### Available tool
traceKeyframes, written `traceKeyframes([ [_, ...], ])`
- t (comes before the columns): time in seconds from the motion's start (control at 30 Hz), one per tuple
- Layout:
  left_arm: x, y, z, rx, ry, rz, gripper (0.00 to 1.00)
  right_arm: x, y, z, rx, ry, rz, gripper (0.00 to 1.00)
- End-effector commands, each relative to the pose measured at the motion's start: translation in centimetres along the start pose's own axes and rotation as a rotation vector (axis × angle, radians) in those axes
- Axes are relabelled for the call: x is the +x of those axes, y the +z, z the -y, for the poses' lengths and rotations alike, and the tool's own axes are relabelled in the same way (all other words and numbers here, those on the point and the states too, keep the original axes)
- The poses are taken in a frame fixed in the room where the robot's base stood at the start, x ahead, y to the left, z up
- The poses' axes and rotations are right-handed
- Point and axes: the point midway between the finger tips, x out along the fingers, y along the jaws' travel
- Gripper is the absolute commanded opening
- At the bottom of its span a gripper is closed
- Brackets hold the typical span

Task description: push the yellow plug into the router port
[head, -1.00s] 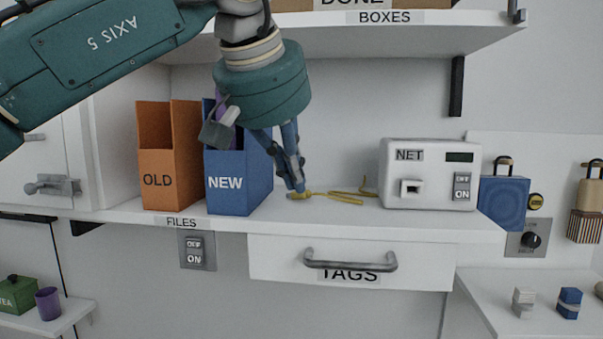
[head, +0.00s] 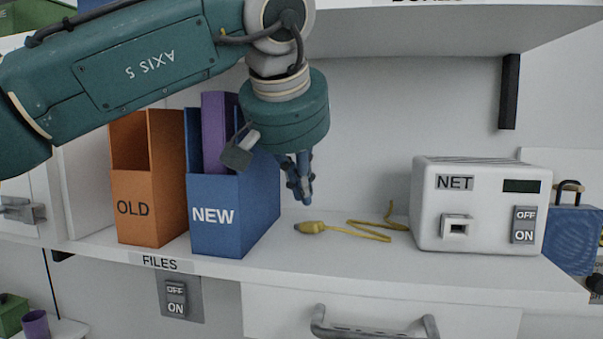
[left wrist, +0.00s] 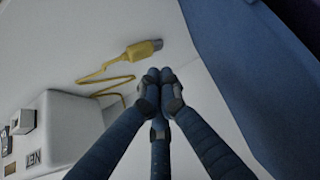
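The yellow plug (head: 312,227) lies on the shelf with its grey tip pointing left, away from the router. Its yellow cord runs right toward the router. The plug also shows in the left wrist view (left wrist: 142,49), just beyond my fingertips. The white router (head: 480,205), marked NET, stands to the right, with its square port (head: 458,228) facing front and empty. My left gripper (head: 304,200) points down a little above and behind the plug, apart from it. In the left wrist view its fingertips (left wrist: 159,77) are together with nothing between them. My right gripper is out of view.
The blue NEW file box (head: 230,215) stands close to the left of my left gripper, with the orange OLD box (head: 148,205) beyond it. An upper shelf (head: 430,40) hangs overhead. The shelf between plug and router is clear apart from the cord.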

Motion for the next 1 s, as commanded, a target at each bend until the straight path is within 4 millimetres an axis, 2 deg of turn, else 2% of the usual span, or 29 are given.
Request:
traceKeyframes([
  [0.2,3.4,-0.1,0.0,-0.001,0.0,0.002,0.0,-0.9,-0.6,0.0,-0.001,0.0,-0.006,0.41],
  [0.4,4.8,-0.1,0.0,-0.001,0.001,-0.001,0.0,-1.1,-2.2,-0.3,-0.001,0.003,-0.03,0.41],
  [0.77,4.9,0.1,0.0,-0.001,0.001,-0.001,0.0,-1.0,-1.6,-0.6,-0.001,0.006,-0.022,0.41],
  [1.0,3.0,2.9,0.0,0.001,0.003,0.0,0.0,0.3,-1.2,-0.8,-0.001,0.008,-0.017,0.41],
])
